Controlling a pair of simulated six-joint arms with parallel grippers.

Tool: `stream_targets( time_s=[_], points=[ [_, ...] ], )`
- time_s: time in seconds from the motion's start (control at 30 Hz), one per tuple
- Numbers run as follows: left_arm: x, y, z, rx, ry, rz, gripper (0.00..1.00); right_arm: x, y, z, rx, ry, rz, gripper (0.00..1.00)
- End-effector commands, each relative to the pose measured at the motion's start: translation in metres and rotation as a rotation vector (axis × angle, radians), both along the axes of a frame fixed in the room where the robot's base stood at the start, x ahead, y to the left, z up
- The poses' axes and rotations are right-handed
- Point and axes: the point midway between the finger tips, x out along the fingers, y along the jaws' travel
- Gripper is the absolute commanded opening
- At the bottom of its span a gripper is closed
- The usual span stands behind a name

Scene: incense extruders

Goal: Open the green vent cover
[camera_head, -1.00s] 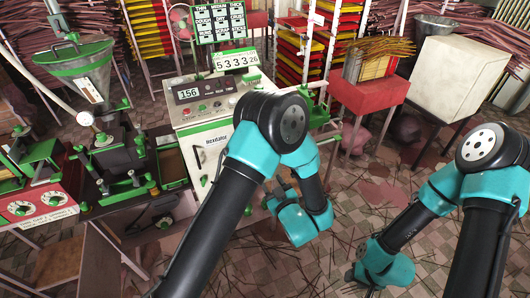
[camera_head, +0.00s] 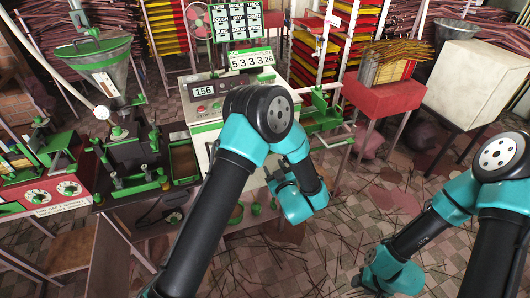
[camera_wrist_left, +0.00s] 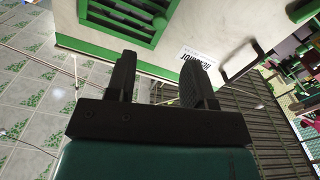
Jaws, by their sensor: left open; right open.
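The green vent cover (camera_wrist_left: 135,14) shows at the top of the left wrist view, a slatted green panel on a white cabinet (camera_wrist_left: 170,62) and partly cut off by the frame edge. It looks closed. My left gripper (camera_wrist_left: 158,80) is open and empty, its two dark fingers pointing toward the cabinet, below the vent and apart from it. In the head view my left wrist (camera_head: 295,200) hangs in front of the white cabinet (camera_head: 205,150); I cannot make out the vent there. My right gripper (camera_head: 357,281) is low on the right, mostly hidden by its wrist, away from the cabinet.
A dark extruder with green fittings (camera_head: 125,160) stands left of the cabinet. A red stand (camera_head: 385,97) with incense sticks and a white box (camera_head: 470,80) are at the right. Loose sticks lie on the checkered floor (camera_head: 320,245), which is otherwise fairly open.

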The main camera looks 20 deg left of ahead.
Motion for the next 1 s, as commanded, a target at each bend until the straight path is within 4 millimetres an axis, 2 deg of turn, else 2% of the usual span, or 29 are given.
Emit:
stream_targets(
  time_s=[0.3,0.5,0.67,0.93,1.0],
  points=[
    [0.044,0.033,0.000,0.000,-0.002,0.003,0.48,0.000,0.000,0.000,0.000,0.000,0.000,0.43],
    [0.067,0.049,0.000,0.000,-0.001,0.001,0.48,0.000,0.000,0.000,0.000,0.000,0.000,0.43],
    [0.075,0.054,0.000,0.000,-0.001,0.001,0.48,0.000,0.000,0.000,0.000,0.000,0.000,0.43],
    [0.076,0.055,0.000,0.000,0.000,0.000,0.48,0.000,0.000,0.000,0.000,0.000,0.000,0.43],
    [0.076,0.055,0.000,0.000,0.000,0.000,0.43,0.000,0.000,0.000,0.000,0.000,0.000,0.43]
  ],
)
